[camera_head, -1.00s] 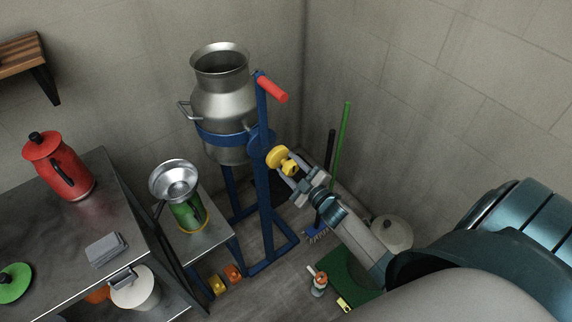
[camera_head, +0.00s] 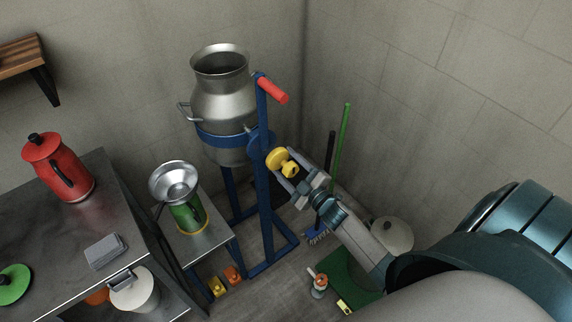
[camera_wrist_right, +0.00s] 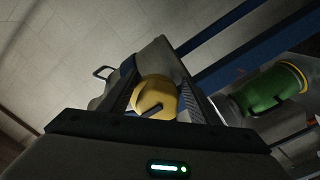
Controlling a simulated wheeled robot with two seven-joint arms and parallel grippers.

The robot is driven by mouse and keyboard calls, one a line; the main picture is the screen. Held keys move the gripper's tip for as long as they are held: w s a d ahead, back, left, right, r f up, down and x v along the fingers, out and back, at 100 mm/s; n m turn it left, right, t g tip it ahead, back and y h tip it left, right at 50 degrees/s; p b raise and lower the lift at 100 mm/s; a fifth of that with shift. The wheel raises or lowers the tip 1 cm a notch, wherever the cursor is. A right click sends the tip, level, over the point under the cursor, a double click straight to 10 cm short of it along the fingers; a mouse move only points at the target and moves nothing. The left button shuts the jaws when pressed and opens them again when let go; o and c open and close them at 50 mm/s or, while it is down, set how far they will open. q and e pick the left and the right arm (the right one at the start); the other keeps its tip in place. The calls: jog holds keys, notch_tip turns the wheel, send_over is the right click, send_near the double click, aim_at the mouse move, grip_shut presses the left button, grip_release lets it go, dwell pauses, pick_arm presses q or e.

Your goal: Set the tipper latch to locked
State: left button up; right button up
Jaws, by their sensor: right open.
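The tipper is a blue frame (camera_head: 264,200) that holds a metal milk can (camera_head: 222,105) upright, with a red handle (camera_head: 272,90) at the top. The yellow latch knob (camera_head: 280,160) sits on the right side of the frame, below the red handle. My right gripper (camera_head: 287,171) is open at the knob, with its fingers on either side of it. In the right wrist view the yellow knob (camera_wrist_right: 155,97) shows between the open fingers, with a dark slot or mark on its face. I cannot tell whether the fingers touch it. My left gripper is not in view.
A metal table (camera_head: 102,215) at left bears a red kettle (camera_head: 62,172). A small stand (camera_head: 215,240) left of the frame holds a green can (camera_head: 190,215) with a metal funnel (camera_head: 174,182). A green-handled broom (camera_head: 341,145) leans in the corner behind my right arm.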

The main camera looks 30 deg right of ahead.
jog(key=s+p, duration=0.2)
jog(key=s, duration=1)
jog(key=shift+d+p, duration=0.3)
jog(key=shift+d, duration=0.05)
jog(key=shift+h, duration=0.3)
